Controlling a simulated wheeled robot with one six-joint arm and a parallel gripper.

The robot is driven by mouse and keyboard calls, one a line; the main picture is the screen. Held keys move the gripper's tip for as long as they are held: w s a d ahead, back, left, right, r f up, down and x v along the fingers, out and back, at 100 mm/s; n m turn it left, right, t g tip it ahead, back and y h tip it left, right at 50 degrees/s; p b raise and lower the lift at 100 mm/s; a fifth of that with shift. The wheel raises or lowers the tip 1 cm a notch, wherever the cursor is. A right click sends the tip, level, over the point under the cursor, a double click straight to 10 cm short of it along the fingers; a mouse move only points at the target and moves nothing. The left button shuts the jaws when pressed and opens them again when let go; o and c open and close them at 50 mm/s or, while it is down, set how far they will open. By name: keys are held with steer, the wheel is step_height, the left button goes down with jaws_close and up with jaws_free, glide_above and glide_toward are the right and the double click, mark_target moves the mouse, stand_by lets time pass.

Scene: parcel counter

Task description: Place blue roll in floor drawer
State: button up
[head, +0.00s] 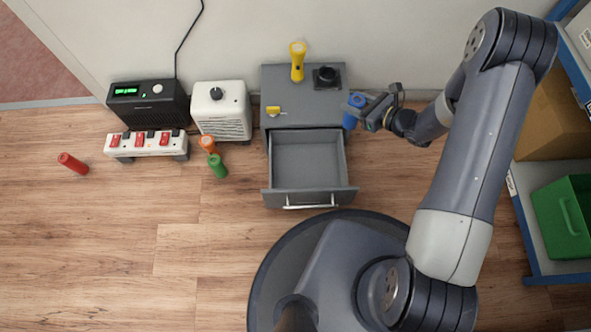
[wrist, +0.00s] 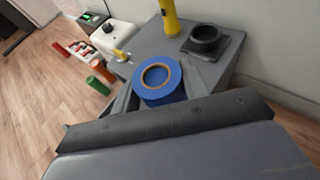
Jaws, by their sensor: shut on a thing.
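The blue roll (head: 349,122) is held in my gripper (head: 362,108), to the right of the grey floor drawer unit (head: 291,112). In the wrist view the blue roll (wrist: 162,96) shows its round top with a tan core ring, in front of the unit. The unit's drawer (head: 306,163) is pulled open toward my base and looks empty in the head view. My gripper is shut on the roll, beside the drawer's upper right corner and not over its middle. The fingertips are partly hidden.
A yellow flashlight (head: 297,62), a black square-based holder (head: 327,77) and a small yellow item (head: 275,111) are on the unit's top. Left are a white heater-like box (head: 221,110), orange (head: 207,143) and green (head: 217,165) rolls. A shelf with a green bin (head: 565,218) stands right.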

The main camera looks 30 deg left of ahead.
steer(key=s+a+f+n+g+b, duration=0.2)
steer(key=s+a+f+n+g, duration=0.5)
steer(key=s+f, duration=0.5)
step_height(320, 180, down, 10)
steer(key=a+m+b, duration=0.1)
steer(key=b, duration=0.3)
steer(key=shift+s+f+m+t, duration=0.15)
steer(key=shift+f+m+t, duration=0.1)
steer(key=shift+m+t, duration=0.05)
steer(key=shift+a, duration=0.1)
steer(key=shift+f, duration=0.2)
steer(key=o, duration=1)
steer(key=shift+o, duration=0.2)
steer(key=shift+r, duration=0.1)
